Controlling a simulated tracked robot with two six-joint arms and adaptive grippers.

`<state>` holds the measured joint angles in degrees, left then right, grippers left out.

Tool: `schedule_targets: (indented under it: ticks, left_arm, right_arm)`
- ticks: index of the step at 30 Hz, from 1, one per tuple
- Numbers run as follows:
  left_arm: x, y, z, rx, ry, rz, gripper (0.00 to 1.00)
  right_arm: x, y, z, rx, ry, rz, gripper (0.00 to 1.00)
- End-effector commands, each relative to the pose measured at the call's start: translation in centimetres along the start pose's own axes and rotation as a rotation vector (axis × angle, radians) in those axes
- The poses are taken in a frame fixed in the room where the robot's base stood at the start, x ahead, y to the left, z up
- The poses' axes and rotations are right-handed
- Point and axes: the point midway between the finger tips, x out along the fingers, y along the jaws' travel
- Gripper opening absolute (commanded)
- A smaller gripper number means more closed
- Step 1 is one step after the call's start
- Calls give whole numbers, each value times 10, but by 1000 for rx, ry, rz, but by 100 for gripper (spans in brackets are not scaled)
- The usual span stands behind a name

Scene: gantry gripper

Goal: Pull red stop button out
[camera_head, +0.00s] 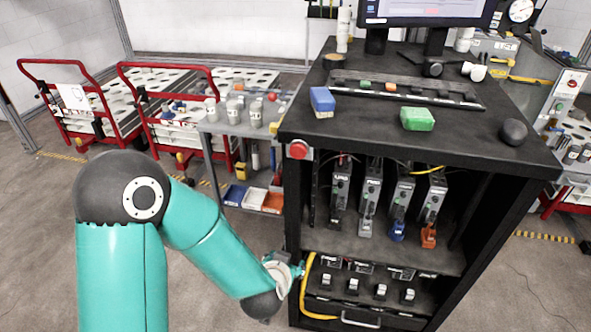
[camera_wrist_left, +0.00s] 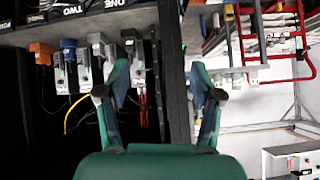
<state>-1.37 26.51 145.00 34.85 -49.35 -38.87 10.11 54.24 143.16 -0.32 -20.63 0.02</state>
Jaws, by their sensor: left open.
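The red stop button (camera_head: 298,149) is on the front left post of the black cabinet (camera_head: 291,215), just under the top. I cannot make it out in the left wrist view. My left gripper (camera_head: 297,269) is low beside that post, well below the button. In the left wrist view, which looks upside down, its two teal fingers (camera_wrist_left: 160,78) are spread with nothing between them. The dark cabinet post lies behind the gap. Whether the gripper touches the post cannot be told. My right gripper is not in view.
A blue block (camera_head: 322,101), a green block (camera_head: 418,118) and a black ball (camera_head: 513,132) are on the cabinet top. Several plugged modules (camera_head: 370,200) stand on its shelf. Red-framed carts (camera_head: 90,105) stand behind; floor at left is clear.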

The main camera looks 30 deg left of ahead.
Motion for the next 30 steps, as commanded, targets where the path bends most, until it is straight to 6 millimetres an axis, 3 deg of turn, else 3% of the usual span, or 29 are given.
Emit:
schedule_targets:
  ticks: [1, 6, 12, 16, 22, 30]
  left_arm:
    - [-7, -6, -22, -14, 97, -36, 66]
    - [-66, -28, -88, -115, 359, -117, 66]
    - [-137, -37, -121, -281, 589, -62, 66]
    - [-169, -36, -130, -330, 690, 0, 66]
    - [-181, -28, -136, -338, 728, 42, 66]
    - [-162, -32, -156, -334, 719, 37, 66]
  right_arm:
    - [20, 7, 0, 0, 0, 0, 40]
    - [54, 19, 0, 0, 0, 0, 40]
    - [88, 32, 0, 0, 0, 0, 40]
    - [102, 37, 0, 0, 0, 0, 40]
    - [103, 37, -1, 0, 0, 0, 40]
    - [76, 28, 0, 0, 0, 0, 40]
